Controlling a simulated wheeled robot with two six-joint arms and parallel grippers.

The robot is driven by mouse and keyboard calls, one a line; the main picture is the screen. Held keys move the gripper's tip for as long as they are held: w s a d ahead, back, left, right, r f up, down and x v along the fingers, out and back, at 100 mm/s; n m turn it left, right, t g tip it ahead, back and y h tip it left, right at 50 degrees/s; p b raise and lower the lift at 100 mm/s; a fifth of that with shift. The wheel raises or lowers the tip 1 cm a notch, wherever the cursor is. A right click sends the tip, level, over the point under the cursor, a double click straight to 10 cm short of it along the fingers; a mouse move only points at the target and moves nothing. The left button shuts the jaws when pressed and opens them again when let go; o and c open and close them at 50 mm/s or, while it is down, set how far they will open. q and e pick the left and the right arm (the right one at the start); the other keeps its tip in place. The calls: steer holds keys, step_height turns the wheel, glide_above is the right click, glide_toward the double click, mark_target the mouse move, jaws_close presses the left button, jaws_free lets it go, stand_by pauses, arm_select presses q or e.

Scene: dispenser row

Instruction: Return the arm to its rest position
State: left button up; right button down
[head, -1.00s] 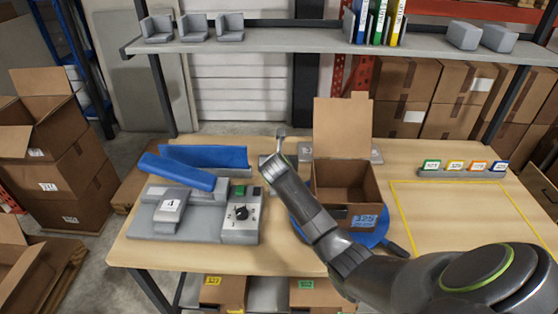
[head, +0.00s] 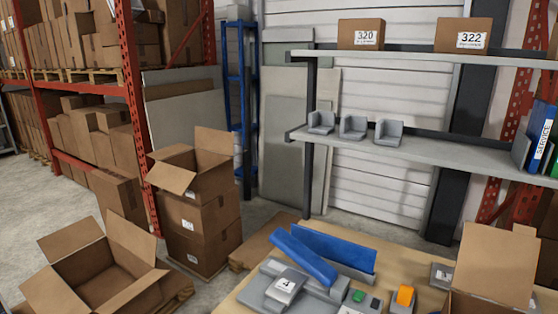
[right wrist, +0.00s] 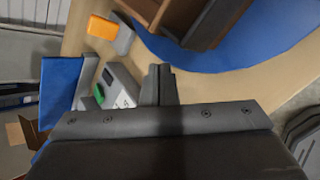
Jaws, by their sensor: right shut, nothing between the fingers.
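My right gripper (right wrist: 160,85) shows in the right wrist view with its fingers together and nothing between them. It hangs over the wooden table (right wrist: 225,88), beside a grey control panel (right wrist: 121,84) with a green button (right wrist: 99,95). No part of either arm shows in the head view. My left gripper is not in view.
The dispenser's blue chute (head: 302,257) and a "4" label (head: 286,283) are at the head view's bottom. An orange block (head: 404,296) and open carton (head: 490,268) stand to their right. The wrist view shows a blue disc (right wrist: 235,45) under the carton. Shelves (head: 420,152) rise behind.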

steer(key=s+a+r+m+g+y, duration=0.1)
steer(key=s+a+m+g, duration=0.15)
steer(key=s+m, duration=0.95)
steer(key=s+a+m+g+y, duration=0.2)
steer(key=s+m, duration=0.5)
steer(key=s, duration=1.1)
step_height(320, 180, down, 31)
steer(key=b, duration=0.5)
arm_select(q)
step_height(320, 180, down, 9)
steer(key=b, duration=0.4)
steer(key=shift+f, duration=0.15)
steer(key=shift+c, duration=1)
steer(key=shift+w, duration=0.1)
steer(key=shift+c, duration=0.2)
arm_select(e)
steer(key=s+f+g, duration=0.1)
steer(key=s+f, duration=1.4)
steer(key=f, duration=0.3)
steer(key=shift+s+a+f+g+y, duration=0.3)
steer(key=shift+f+g, duration=0.05)
